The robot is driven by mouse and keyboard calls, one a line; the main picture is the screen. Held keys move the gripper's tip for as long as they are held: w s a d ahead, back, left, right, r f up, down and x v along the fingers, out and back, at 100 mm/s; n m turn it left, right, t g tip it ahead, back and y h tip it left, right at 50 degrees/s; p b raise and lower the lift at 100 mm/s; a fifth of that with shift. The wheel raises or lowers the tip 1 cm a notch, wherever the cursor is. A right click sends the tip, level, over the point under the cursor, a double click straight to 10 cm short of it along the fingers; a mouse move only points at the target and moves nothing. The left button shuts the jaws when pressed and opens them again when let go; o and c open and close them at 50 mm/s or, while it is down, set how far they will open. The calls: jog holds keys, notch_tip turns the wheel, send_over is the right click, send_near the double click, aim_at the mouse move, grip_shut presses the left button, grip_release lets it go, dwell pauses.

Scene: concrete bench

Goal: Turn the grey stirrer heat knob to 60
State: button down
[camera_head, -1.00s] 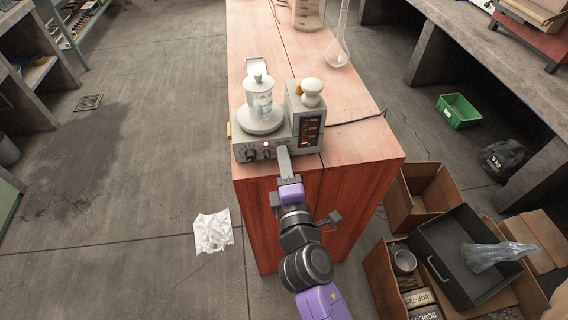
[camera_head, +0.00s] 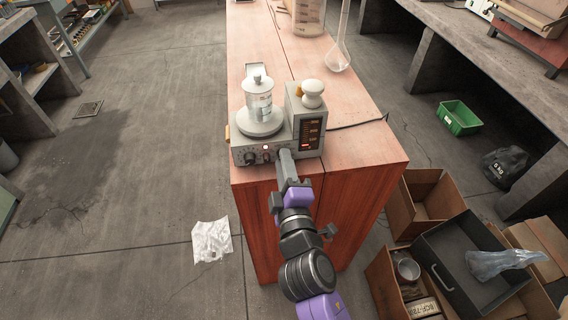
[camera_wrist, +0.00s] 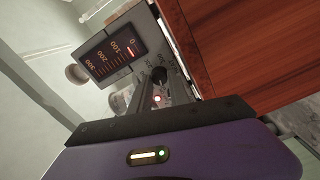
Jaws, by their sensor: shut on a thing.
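The grey stirrer (camera_head: 281,150) stands at the near end of the wooden bench, with a lidded glass vessel (camera_head: 260,103) on its round plate. Its front has dark knobs and a lit red lamp, which also shows in the wrist view (camera_wrist: 157,98). My gripper (camera_head: 285,156) is at the right part of the front panel, shut on the dark heat knob (camera_wrist: 158,75). The fingers hide much of the knob, and its pointer cannot be read. The scale display (camera_wrist: 117,52) runs from 0 to 300, with a short red bar lit near the 0 end.
A white rounded knob-like piece (camera_head: 312,93) tops the display housing. A glass flask (camera_head: 338,58) and a large beaker (camera_head: 308,18) stand farther back on the bench (camera_head: 350,115). A black cable (camera_head: 358,122) runs right. Boxes (camera_head: 420,200) lie on the floor at right.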

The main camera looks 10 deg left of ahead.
jog(key=shift+f, duration=0.1)
jog(key=c, duration=1.2)
grip_release()
jog(key=shift+c, duration=0.2)
jog(key=v, duration=0.7)
jog(key=shift+s, duration=0.4)
jog(key=shift+d, duration=0.15)
jog(key=s+d+m+g+h, duration=0.1)
jog(key=s+d+m, duration=0.5)
jog(key=s, duration=0.5)
jog(key=s+d+m+h, duration=0.2)
jog(key=s+d+m, duration=0.4)
jog(key=s+d, duration=0.3)
jog(key=s+d+f+m+g+h, duration=0.1)
jog(key=s+d+m, duration=0.5)
jog(key=s, duration=0.6)
jog(key=shift+s+d+g+h, duration=0.3)
jog(key=shift+d+h, duration=0.2)
jog(key=shift+d, duration=0.55)
